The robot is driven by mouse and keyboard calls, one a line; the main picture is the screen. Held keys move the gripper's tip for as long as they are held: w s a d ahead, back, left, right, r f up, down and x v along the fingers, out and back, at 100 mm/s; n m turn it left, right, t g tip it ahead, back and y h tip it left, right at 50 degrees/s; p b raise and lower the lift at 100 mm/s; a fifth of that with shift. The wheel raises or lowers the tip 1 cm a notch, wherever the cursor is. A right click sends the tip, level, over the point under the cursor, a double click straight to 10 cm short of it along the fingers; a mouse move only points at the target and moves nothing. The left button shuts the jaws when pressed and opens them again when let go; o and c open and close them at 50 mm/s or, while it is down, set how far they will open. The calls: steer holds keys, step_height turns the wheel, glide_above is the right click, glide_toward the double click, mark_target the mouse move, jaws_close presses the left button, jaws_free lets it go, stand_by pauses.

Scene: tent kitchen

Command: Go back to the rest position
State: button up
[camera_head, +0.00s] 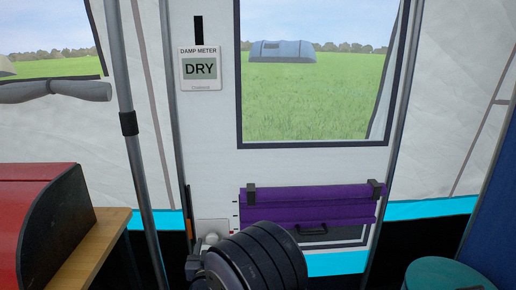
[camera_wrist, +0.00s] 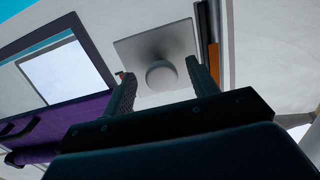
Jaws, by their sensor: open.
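My gripper (camera_wrist: 160,68) is open in the wrist view, its two dark fingers pointing at a pale square wall plate (camera_wrist: 130,50). A round knob (camera_wrist: 161,76) on that plate shows between the fingers, with a gap on both sides; I see nothing held. How far the fingertips are from the plate, I cannot tell.
A purple rolled blind (camera_head: 310,203) is strapped under the door window (camera_head: 315,90). A damp meter (camera_head: 200,69) reads DRY. A tent pole (camera_head: 135,150) stands left. A red box (camera_head: 40,215) sits on a wooden table (camera_head: 95,250). A teal round top (camera_head: 445,275) is lower right.

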mark_target(212, 224)
steer(key=shift+s+r+p, duration=0.1)
steer(key=shift+r+p, duration=1.3)
steer(key=shift+r, duration=0.65)
steer(key=shift+f, duration=0.1)
